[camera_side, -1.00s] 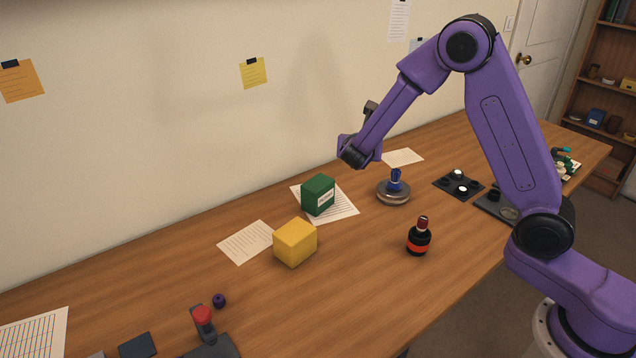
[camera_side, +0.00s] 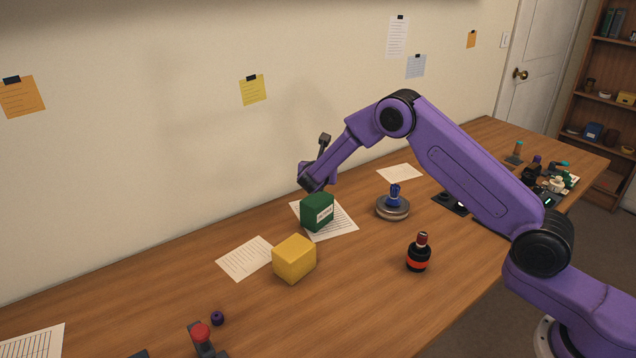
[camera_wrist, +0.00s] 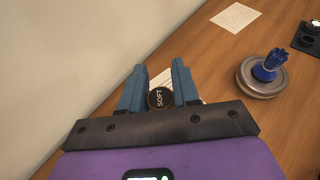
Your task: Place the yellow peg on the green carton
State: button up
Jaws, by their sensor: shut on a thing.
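The green carton (camera_side: 317,212) stands upright on a printed sheet near the wall in the side view, with a white label on its front. My gripper (camera_side: 314,187) is low, just behind the carton, and its fingertips are hidden there. I cannot make out a yellow peg. I cannot tell whether the held thing touches the carton.
A yellow block (camera_side: 294,259) stands in front of the carton. A round dish with a blue piece (camera_side: 393,204) is to the right, and a dark bottle (camera_side: 418,253) is nearer the front. The wall (camera_side: 160,150) is close behind my gripper. Bare table lies between the block and bottle.

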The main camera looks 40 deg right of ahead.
jog(key=shift+w+f, duration=0.85)
jog(key=shift+f, duration=1.75)
jog(key=shift+f, duration=0.15)
jog(key=o, duration=1)
jog(key=shift+o, duration=0.2)
